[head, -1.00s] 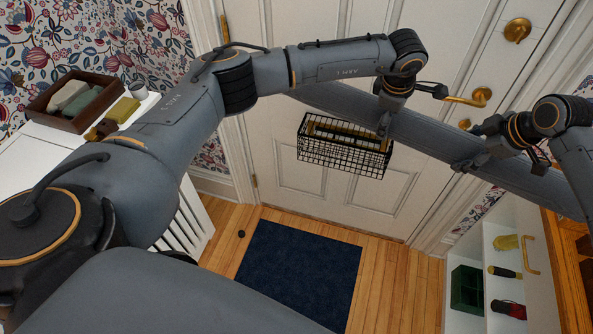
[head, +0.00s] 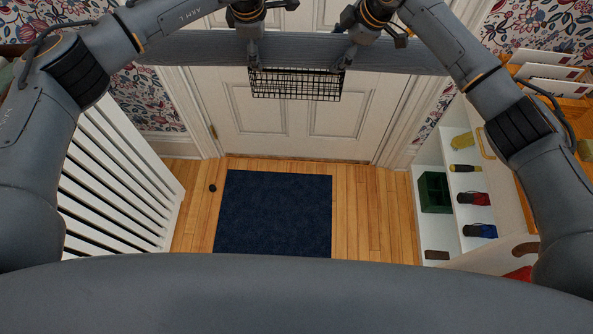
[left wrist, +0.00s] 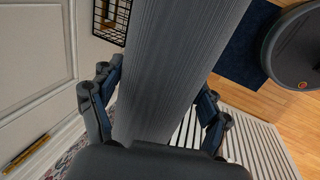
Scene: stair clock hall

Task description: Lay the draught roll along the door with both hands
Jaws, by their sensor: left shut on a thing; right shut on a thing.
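The draught roll (head: 200,48) is a long grey ribbed roll. It is held level across the front of the white door (head: 290,135), well above the floor. My left gripper (head: 254,55) is shut on it left of its middle. In the left wrist view the roll (left wrist: 175,60) runs between the two fingers of my left gripper (left wrist: 158,110). My right gripper (head: 348,55) is shut on the roll a little further right. The foot of the door is bare, and the door's upper part is out of view.
A black wire basket (head: 296,84) hangs on the door just below the roll. A dark blue mat (head: 273,213) lies before the door, with a small black round thing (head: 212,188) beside it. White railings (head: 120,180) stand left, white shelves (head: 432,220) right.

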